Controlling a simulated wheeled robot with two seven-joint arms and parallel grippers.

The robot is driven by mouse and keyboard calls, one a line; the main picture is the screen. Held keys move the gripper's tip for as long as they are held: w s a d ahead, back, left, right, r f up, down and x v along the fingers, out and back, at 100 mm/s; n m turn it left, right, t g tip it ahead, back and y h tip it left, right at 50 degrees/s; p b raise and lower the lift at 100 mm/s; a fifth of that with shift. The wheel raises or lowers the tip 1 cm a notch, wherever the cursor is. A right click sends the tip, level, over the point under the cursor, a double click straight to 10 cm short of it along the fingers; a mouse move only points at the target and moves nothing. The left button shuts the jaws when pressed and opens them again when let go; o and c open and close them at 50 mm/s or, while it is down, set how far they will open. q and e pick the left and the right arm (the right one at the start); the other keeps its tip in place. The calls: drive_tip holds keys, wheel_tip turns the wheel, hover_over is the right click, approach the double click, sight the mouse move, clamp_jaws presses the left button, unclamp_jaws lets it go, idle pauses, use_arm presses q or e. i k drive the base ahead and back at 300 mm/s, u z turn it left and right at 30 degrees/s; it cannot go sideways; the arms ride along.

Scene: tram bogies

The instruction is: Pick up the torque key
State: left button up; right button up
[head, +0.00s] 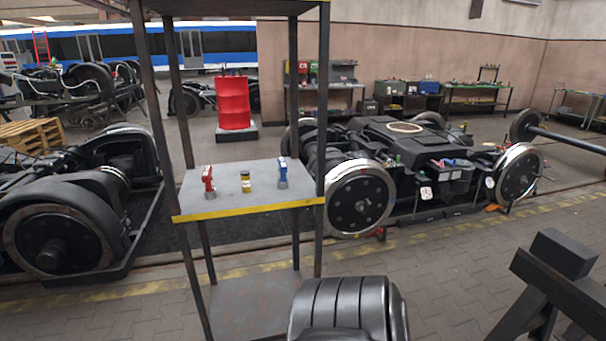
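I cannot make out which thing is the torque key. A metal shelf (225,204) with a yellow front edge stands ahead of me, left of centre. Neither of my grippers is in view.
Dark posts frame the shelf, with a lower shelf (255,300) beneath. A bogie (410,165) with small tools on it stands right, another (65,215) left. A black ribbed object (345,308) is close in front. A red drum (233,103) and workbenches (475,97) stand behind.

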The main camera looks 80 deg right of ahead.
sight(283, 181)
drive_tip(key=z, duration=2.3)
drive_tip(key=k, duration=0.65)
drive_tip(key=z, duration=0.55)
drive_tip(key=i, duration=0.6)
drive_tip(key=z, duration=0.8)
drive_tip(key=i, duration=0.95)
drive_tip(key=u, duration=0.55)
drive_tip(key=i, duration=0.55)
drive_tip(key=u, duration=0.45)
